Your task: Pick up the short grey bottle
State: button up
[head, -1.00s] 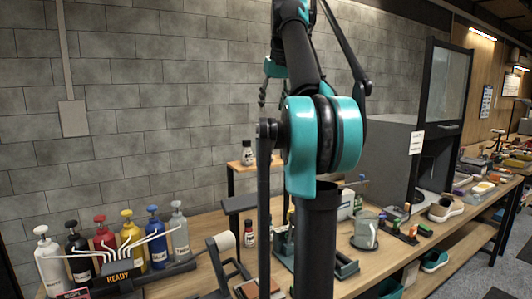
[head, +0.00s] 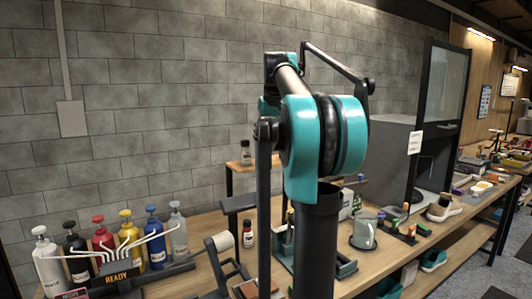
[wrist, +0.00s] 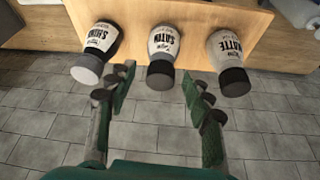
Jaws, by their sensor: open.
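In the wrist view, three small bottles with pale grey bodies stand in a row on a wooden board. The left bottle (wrist: 97,45) has a light grey cap, the middle bottle (wrist: 161,52) a dark grey cap, and the right bottle (wrist: 230,58) a dark cap and a "MATTE" label. I cannot tell for certain which is the short grey bottle. My gripper (wrist: 158,78) is open and empty, its fingertips to either side of the middle bottle's cap, with no clear contact. In the head view my arm hides most of the gripper.
In the head view, a small dark-capped bottle (head: 246,152) stands on a raised shelf. Several pump bottles line the left, including a grey one (head: 178,230).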

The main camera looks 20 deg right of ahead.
jog(key=shift+w+f, duration=0.15)
jog(key=shift+f, duration=0.25)
grip_shut()
jog(key=shift+r, duration=0.2)
notch_tip(320, 180, up, 9)
jog(key=shift+r, duration=0.35)
